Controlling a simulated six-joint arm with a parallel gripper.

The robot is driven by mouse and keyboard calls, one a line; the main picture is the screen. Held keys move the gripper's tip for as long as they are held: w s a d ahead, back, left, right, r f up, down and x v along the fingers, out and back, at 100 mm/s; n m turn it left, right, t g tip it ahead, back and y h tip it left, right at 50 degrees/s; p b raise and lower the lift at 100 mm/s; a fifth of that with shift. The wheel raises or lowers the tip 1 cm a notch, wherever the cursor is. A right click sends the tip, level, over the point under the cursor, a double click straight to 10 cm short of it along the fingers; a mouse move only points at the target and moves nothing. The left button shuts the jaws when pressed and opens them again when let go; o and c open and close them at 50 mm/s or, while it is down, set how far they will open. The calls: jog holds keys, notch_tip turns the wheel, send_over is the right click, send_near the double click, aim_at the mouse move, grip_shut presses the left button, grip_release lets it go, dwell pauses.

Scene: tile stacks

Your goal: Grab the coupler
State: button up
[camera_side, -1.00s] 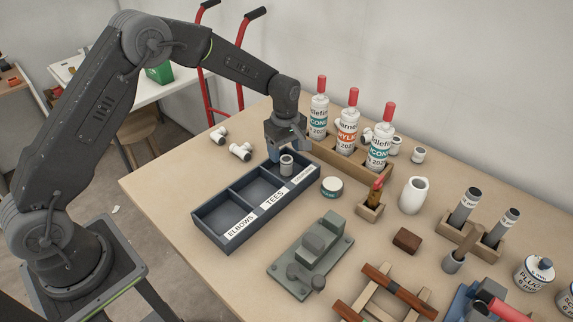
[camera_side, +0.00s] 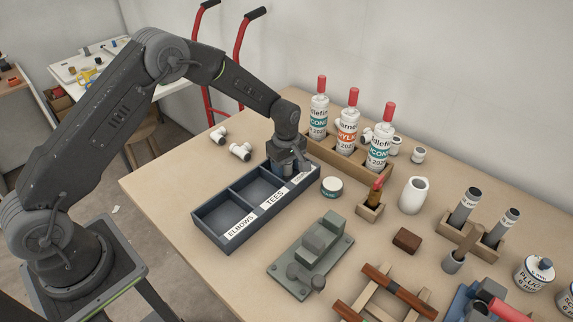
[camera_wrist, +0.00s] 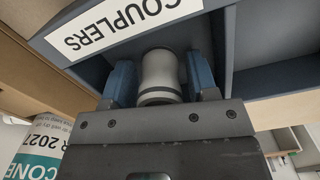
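The white coupler (camera_wrist: 160,76) sits in the compartment labelled COUPLERS of the dark blue-grey tray (camera_side: 235,217). In the wrist view my gripper (camera_wrist: 160,82) has one blue finger on each side of the coupler, with a narrow gap showing beside it, so it looks open around it. In the side view my gripper (camera_side: 287,168) is lowered into the tray's far compartment and hides the coupler. The compartments labelled TEES and ELBOWS look empty.
Two white pipe fittings (camera_side: 240,151) lie on the bench left of my gripper. Labelled tubes with red caps (camera_side: 380,147) stand in a wooden holder behind it.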

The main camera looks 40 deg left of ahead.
jog(key=c, duration=0.7)
jog(key=shift+r, duration=0.1)
